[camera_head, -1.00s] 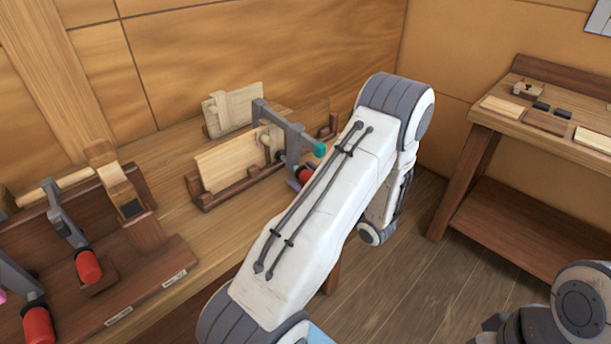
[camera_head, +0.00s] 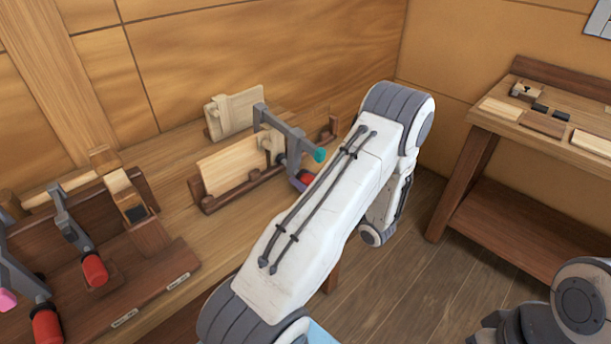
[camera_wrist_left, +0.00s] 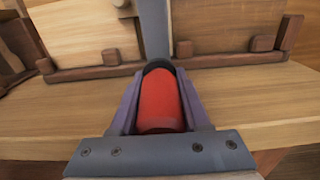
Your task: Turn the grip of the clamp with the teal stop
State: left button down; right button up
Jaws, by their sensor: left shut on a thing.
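The clamp (camera_head: 287,138) is a grey metal bar clamp with a teal stop (camera_head: 319,155) at its near end, standing at the plank rack on the bench. Its red grip (camera_head: 306,177) hangs below the stop, partly hidden by my left arm. In the left wrist view the red grip (camera_wrist_left: 160,103), with a dark collar, lies between the two purple fingers of my left gripper (camera_wrist_left: 157,98). The gripper is shut on the grip. In the head view only a bit of a purple finger shows beside the grip. My right gripper is not in view.
Light boards stand in dark wooden racks (camera_head: 215,203) behind the clamp. Other clamps with red grips (camera_head: 94,269) hang on a stand at left, one with a pink stop (camera_head: 6,299). A second bench (camera_head: 470,185) stands at right, with open floor between.

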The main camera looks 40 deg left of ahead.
pick_arm(q)
jog(key=m+p, duration=0.2)
jog(key=m, duration=0.1)
jog(key=shift+r+g, duration=0.15)
jog(key=shift+g, duration=0.15)
jog(key=shift+s+m+g+p, duration=0.1)
jog(key=shift+m+g+p, duration=0.2)
jog(key=shift+m+p, duration=0.85)
jog(key=shift+m+b, duration=0.3)
jog(key=shift+m, duration=0.15)
jog(key=shift+c, duration=1.9)
grip_release()
jog(key=shift+d, duration=0.1)
jog(key=shift+f, duration=0.2)
